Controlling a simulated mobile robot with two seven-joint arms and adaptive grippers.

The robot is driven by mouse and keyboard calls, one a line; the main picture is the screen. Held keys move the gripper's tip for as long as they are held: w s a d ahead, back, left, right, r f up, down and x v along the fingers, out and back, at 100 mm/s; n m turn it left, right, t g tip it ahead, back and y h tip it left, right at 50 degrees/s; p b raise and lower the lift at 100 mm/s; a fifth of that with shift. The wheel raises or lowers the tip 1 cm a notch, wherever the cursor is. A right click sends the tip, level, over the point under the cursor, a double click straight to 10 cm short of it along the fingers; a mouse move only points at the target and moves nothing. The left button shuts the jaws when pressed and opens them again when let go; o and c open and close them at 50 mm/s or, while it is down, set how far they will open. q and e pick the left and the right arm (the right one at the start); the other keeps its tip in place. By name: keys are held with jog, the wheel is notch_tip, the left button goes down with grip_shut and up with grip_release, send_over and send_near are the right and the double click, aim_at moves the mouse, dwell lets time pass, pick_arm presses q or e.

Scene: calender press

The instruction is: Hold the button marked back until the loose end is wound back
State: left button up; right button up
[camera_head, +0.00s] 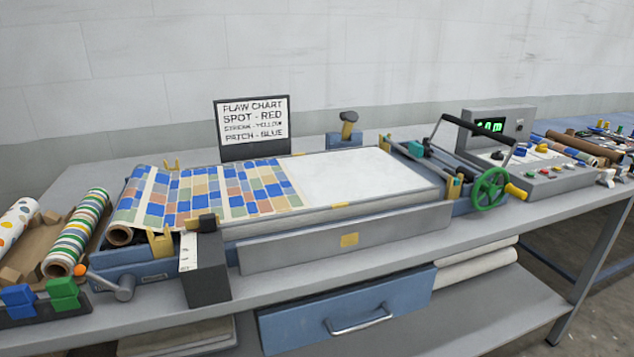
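The control box (560,176) stands at the right of the bench, with a lit green display (490,127) on its raised back. A patchwork-patterned sheet (215,190) in blue, orange and tan runs from a roll (121,236) at the left onto the white bed (365,172). Its loose end (296,192) lies flat, about a third of the way along the bed. Neither gripper is in view.
The press (460,160) with a black handle and green handwheel (489,190) stands between bed and control box. A chart sign (253,128) stands behind the bed. Striped and spotted rolls (78,232) lie at the left. A blue drawer (350,310) is below.

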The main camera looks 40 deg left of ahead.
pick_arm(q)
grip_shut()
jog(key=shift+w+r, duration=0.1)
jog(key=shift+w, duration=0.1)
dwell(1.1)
